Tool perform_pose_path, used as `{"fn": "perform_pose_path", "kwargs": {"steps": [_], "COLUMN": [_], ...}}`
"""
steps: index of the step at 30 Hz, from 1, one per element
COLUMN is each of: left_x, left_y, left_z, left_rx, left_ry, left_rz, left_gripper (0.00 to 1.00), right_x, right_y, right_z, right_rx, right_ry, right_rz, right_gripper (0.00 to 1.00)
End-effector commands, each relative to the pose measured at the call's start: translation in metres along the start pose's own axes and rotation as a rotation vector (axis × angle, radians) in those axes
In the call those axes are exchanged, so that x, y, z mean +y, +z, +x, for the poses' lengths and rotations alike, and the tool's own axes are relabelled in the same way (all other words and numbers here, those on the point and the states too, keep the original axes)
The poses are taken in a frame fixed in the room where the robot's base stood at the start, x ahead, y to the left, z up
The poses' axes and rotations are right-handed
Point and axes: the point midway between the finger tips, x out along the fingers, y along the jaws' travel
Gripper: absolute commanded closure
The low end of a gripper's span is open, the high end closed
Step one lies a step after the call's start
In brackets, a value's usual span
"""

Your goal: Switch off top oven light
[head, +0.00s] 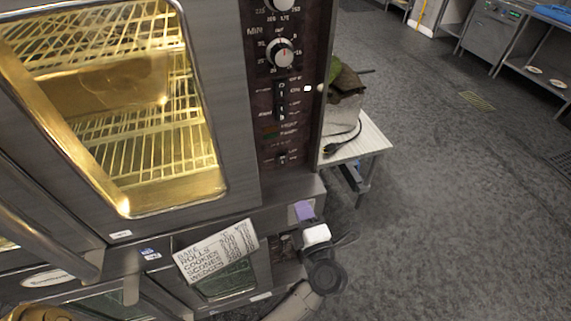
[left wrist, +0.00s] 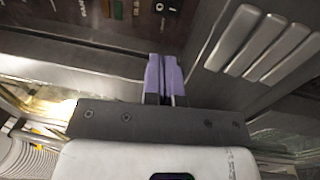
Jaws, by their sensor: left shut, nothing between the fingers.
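The top oven (head: 225,200) is lit inside with a yellow glow over its wire racks. Which switch works the light is too small to read. My left gripper (head: 304,211) has purple fingers, shut and empty, below the panel's lower edge and apart from the switches. In the left wrist view the shut fingers (left wrist: 166,78) point up toward the panel, where a black switch (left wrist: 158,7) shows at the top edge. My right gripper is not in view.
A printed card (head: 217,250) is on the oven front left of my left gripper. A lower oven (head: 230,281) is beneath. A white side table (head: 362,142) with a black cord stands right of the oven. The grey floor (head: 450,220) at right is clear.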

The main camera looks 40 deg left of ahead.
Motion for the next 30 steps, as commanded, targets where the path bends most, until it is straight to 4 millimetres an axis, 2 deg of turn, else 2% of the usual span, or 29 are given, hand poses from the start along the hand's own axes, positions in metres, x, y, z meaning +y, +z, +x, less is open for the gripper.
{"fn": "perform_pose_path", "kwargs": {"steps": [5,8,21,30], "left_x": [0.001,0.002,0.002,0.001], "left_y": [0.000,0.000,0.000,0.000], "left_z": [0.005,0.016,0.095,0.131], "left_rx": [0.000,0.001,-0.001,0.000], "left_ry": [0.002,0.004,0.004,0.003], "left_rz": [0.000,0.000,0.001,0.000], "left_gripper": [1.00,1.00,1.00,1.00], "right_x": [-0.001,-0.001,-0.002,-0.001], "right_y": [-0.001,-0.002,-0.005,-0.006], "right_z": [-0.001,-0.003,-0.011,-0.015], "right_rx": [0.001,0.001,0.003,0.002], "right_ry": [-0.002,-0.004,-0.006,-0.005], "right_rz": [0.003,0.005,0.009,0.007], "right_gripper": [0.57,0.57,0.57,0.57]}}
